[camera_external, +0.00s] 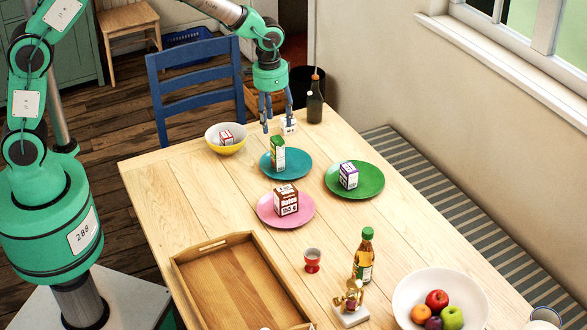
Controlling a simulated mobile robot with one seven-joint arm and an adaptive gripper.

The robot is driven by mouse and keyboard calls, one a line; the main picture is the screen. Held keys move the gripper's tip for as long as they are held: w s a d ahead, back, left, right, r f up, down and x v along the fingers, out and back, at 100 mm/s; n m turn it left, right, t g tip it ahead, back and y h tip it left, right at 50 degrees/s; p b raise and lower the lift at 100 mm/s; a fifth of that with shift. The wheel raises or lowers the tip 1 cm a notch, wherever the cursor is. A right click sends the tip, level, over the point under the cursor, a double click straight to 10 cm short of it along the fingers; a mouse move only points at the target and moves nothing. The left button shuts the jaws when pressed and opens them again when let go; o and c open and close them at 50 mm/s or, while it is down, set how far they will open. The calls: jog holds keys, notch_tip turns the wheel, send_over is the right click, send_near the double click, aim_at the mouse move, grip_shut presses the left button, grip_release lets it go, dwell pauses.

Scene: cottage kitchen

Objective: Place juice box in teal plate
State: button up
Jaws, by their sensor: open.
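A green and white carton, which looks like the juice box (278,153), stands upright on the teal plate (298,164) near the far end of the table. My gripper (277,121) points down with its fingers apart and nothing visible between them. It shows above and behind the carton in the picture, apart from it. The exact depth between the fingers and the carton is hard to judge from this one view.
A pink plate (265,212) holds a brown box (286,198), and a green plate (368,187) holds a purple and white box (348,176). A yellow bowl (226,147), a small white item (289,126) and a dark bottle (314,102) stand nearby. A wooden tray (235,285) lies in front.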

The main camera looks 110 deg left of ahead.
jog(key=s+d+r+m+t, duration=0.15)
jog(key=s+d+r, duration=0.25)
jog(key=d+r, duration=0.8)
jog(key=s+d+r+m+t, duration=0.1)
jog(key=s+d+r+m, duration=0.15)
jog(key=d+r, duration=0.95)
jog(key=s+d+m+t, duration=0.2)
jog(key=s+d+m, duration=0.1)
jog(key=s+d, duration=1.8)
jog(key=shift+s+r+m+t, duration=0.35)
jog(key=shift+s+r+m, duration=0.05)
jog(key=shift+s+r, duration=0.05)
